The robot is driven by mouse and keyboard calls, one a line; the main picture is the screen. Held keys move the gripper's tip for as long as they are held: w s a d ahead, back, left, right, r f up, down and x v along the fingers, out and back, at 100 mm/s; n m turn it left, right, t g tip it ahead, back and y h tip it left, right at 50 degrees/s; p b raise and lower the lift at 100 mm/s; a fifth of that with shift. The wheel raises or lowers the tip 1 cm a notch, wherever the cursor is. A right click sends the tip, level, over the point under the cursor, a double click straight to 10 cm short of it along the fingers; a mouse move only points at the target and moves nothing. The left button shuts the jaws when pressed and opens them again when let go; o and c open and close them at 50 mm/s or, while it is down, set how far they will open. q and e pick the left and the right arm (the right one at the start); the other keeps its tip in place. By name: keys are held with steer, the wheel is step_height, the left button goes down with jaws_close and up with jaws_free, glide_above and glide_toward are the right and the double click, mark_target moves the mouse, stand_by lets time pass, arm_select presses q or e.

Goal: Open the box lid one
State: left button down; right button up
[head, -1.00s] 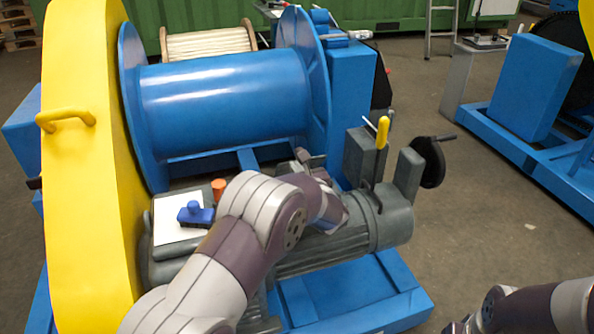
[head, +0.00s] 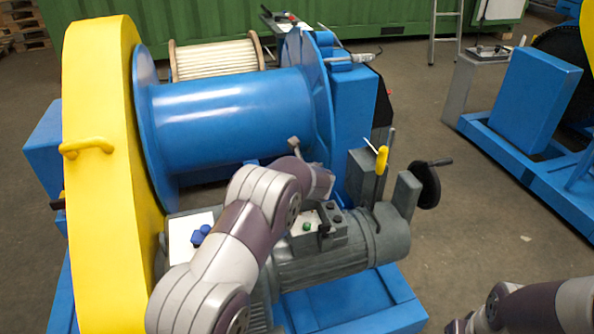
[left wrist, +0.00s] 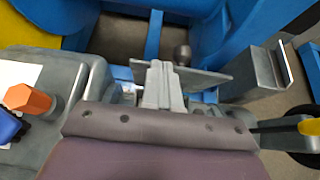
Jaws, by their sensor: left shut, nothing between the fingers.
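A small grey box (head: 327,236) sits on the grey motor. Its light panel, with a green button and dark knobs, shows beside my left arm in the head view. A thin grey plate, apparently its lid (left wrist: 209,78), stands raised behind my left gripper (left wrist: 164,85) in the left wrist view. A round brownish knob (left wrist: 183,54) sticks up beyond the plate; it also shows in the head view (head: 293,142). My left gripper is shut and empty, close against the plate; contact is hard to tell. My right arm (head: 530,310) is at bottom right, its gripper out of frame.
A blue drum (head: 235,115) and yellow guard (head: 100,180) stand behind and left. A yellow-handled lever (head: 382,158) and black handwheel (head: 428,185) are right. An orange cap (left wrist: 28,99) and a blue object (head: 200,236) lie left.

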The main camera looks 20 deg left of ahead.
arm_select(q)
steer(key=shift+w+a+r, duration=0.25)
steer(key=shift+w+a, duration=0.3)
steer(key=shift+w, duration=0.2)
